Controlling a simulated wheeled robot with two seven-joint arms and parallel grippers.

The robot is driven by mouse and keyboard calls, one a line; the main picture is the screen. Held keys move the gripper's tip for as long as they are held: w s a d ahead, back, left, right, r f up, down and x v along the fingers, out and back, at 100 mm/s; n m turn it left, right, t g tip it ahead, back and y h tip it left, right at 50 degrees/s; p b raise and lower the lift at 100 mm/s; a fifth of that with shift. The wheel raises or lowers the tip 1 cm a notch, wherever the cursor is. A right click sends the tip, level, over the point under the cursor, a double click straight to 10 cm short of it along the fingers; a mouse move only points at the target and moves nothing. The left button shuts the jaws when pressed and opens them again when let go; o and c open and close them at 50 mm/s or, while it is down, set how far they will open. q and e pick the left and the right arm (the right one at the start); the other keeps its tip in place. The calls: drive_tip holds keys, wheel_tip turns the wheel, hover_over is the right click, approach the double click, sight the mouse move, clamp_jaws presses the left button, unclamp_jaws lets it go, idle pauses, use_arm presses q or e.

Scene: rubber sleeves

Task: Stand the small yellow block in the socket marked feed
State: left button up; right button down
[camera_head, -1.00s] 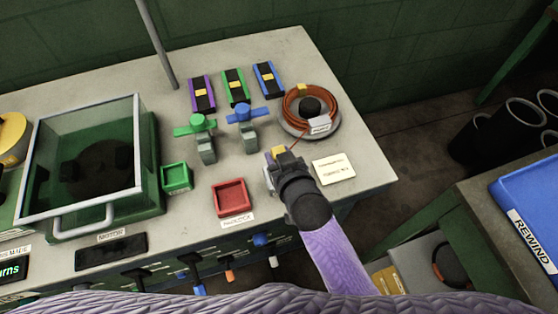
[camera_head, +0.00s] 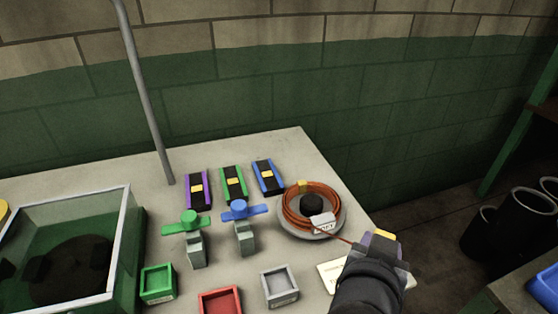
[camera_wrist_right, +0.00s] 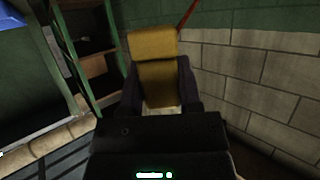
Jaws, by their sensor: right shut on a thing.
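My right gripper (camera_head: 382,243) is shut on a small yellow block (camera_head: 381,234) beyond the bench's right edge in the head view. The block also shows between the dark fingers in the right wrist view (camera_wrist_right: 157,82), sticking out past them. A thin red-orange line runs from the coil (camera_head: 312,205) toward the gripper. A grey square socket (camera_head: 280,287) stands left of the gripper and looks empty; its label is too small to read. A green socket (camera_head: 158,284) and a red socket (camera_head: 220,301) stand further left. My left gripper is not in view.
Green (camera_head: 187,222) and blue (camera_head: 240,210) T-handles stand on posts behind the sockets. Several black-and-coloured blocks lie behind them. A glass-lidded box (camera_head: 75,255) is at left. A white card (camera_head: 333,272) lies beside the gripper. Dark bins stand at right.

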drive_tip(key=shift+w+a+r, duration=0.1)
drive_tip(key=shift+a, duration=0.05)
drive_tip(key=w+a+f+n+y+p, duration=0.2)
drive_tip(key=a+f+n+y+p, duration=0.1)
drive_tip(key=a, duration=0.4)
drive_tip(key=w+a+f+n+t+y+p, duration=0.1)
drive_tip(key=w+a+f+n+y+p, duration=0.2)
drive_tip(key=a+n+y+p, duration=0.3)
drive_tip(key=shift+a+n+y, duration=0.35)
drive_tip(key=shift+n+y, duration=0.05)
drive_tip(key=shift+y, duration=0.7)
wheel_tip(320, 180, down, 9)
drive_tip(key=b, duration=0.3)
drive_tip(key=shift+f+b, duration=0.2)
drive_tip(key=shift+b, duration=0.1)
drive_tip(key=shift+f, duration=0.2)
drive_tip(key=shift+r, duration=0.1)
